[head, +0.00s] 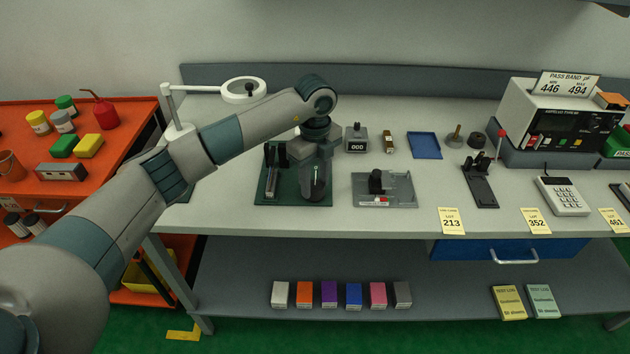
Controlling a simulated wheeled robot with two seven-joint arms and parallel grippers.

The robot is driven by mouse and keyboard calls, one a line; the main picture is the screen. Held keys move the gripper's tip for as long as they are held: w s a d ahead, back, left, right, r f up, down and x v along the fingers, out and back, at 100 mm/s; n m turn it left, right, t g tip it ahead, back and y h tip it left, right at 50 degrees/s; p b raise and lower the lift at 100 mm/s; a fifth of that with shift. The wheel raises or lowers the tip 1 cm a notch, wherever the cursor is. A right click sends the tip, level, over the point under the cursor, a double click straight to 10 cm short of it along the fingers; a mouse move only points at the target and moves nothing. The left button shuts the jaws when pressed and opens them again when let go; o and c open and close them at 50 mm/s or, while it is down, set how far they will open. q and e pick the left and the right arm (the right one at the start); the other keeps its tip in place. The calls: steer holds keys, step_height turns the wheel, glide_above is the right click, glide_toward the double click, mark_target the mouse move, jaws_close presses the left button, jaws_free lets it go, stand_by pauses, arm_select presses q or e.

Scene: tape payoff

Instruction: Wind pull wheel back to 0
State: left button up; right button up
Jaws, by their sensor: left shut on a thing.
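My left arm reaches in from the left over the bench, and my left gripper (315,190) points down over a dark green base plate (265,199). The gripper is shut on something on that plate. Its own body hides most of what it holds, so I cannot tell the pull wheel clearly. A black and grey upright part (271,170) stands on the plate just left of the gripper. A small grey counter box (357,138) behind and right of the gripper appears to read 000. My right gripper is not in view.
A grey fixture (400,190) with a black block stands right of the plate. A magnifier lamp (243,90), blue tray (424,145), black lever stand (480,185), meter (555,125) and calculator (562,196) are also on the bench. An orange cart (120,150) stands left.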

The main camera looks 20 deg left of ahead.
arm_select(q)
steer(key=o, duration=1.1)
steer(key=shift+c, duration=0.2)
steer(key=shift+r, duration=0.1)
steer(key=shift+w+r, duration=0.1)
steer(key=shift+r, duration=0.45)
step_height(320, 180, up, 2)
steer(key=shift+r+b, duration=0.1)
steer(key=shift+b, duration=0.5)
step_height(320, 180, up, 8)
steer(key=b, duration=0.2)
step_height(320, 180, up, 6)
glide_above(315, 185)
steer(key=shift+b, duration=0.3)
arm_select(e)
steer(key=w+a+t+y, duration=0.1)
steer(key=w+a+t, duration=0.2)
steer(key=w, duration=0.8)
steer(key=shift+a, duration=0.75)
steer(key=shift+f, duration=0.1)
